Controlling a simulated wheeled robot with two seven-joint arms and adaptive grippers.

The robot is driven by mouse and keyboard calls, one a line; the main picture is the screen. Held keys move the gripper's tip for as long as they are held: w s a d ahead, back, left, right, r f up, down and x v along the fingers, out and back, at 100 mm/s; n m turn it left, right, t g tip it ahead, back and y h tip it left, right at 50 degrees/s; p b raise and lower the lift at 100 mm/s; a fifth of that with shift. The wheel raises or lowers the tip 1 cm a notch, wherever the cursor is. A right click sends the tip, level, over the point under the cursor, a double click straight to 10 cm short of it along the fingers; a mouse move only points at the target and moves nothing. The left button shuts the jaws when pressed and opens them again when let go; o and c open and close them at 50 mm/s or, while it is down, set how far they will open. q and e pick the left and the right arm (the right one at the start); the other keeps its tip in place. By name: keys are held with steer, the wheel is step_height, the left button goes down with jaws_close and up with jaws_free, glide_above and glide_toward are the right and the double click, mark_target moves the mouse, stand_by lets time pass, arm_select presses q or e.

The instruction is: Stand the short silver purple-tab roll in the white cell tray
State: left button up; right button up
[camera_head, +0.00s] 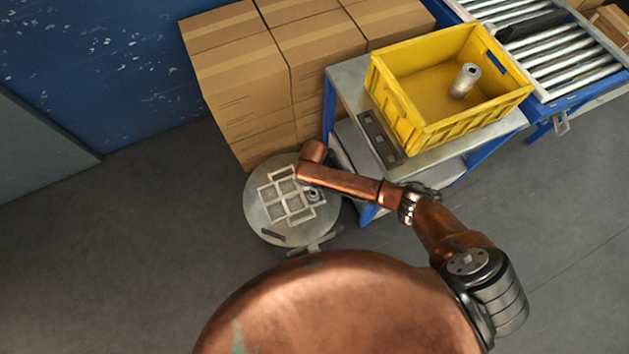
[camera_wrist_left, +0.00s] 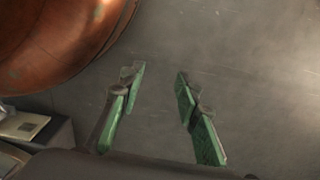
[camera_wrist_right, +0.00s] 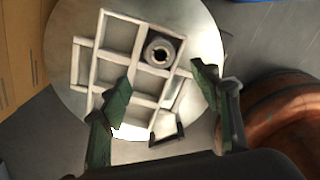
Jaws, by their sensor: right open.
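The white cell tray (camera_head: 269,191) lies on a round grey table; it also shows in the right wrist view (camera_wrist_right: 97,73). A short silver roll (camera_wrist_right: 160,50) with a dark centre hole stands upright at a corner cell of it; it shows in the head view (camera_head: 313,194) too. No purple tab is discernible on it. My right gripper (camera_wrist_right: 161,77) is open above the tray, its fingers apart and empty, the roll ahead between the fingertips. In the head view my arm hides it. My left gripper (camera_wrist_left: 160,72) is open and empty above the floor.
A yellow crate (camera_head: 440,132) on a blue-legged bench holds another silver roll (camera_head: 465,80). Stacked cartons (camera_head: 238,83) stand behind the round table (camera_head: 256,216). A roller conveyor (camera_head: 545,55) is at the upper right. The floor at left is clear.

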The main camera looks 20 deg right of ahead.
steer(key=s+f+m+y, duration=0.2)
steer(key=s+f+m, duration=0.55)
steer(key=s, duration=0.45)
steer(key=s+d+f+m, duration=0.2)
steer(key=s+d+m, duration=0.3)
steer(key=s, duration=0.6)
steer(key=s+d+f+m+h, duration=0.1)
steer(key=s+d+m, duration=0.4)
steer(key=s, duration=0.6)
steer(key=s+d+f+m+h, duration=0.1)
steer(key=s+d+f+m, duration=0.2)
steer(key=s, duration=0.8)
steer(key=d+m, duration=0.2)
steer(key=m, duration=0.2)
steer(key=shift+s+f, duration=0.2)
steer(key=shift+s, duration=0.05)
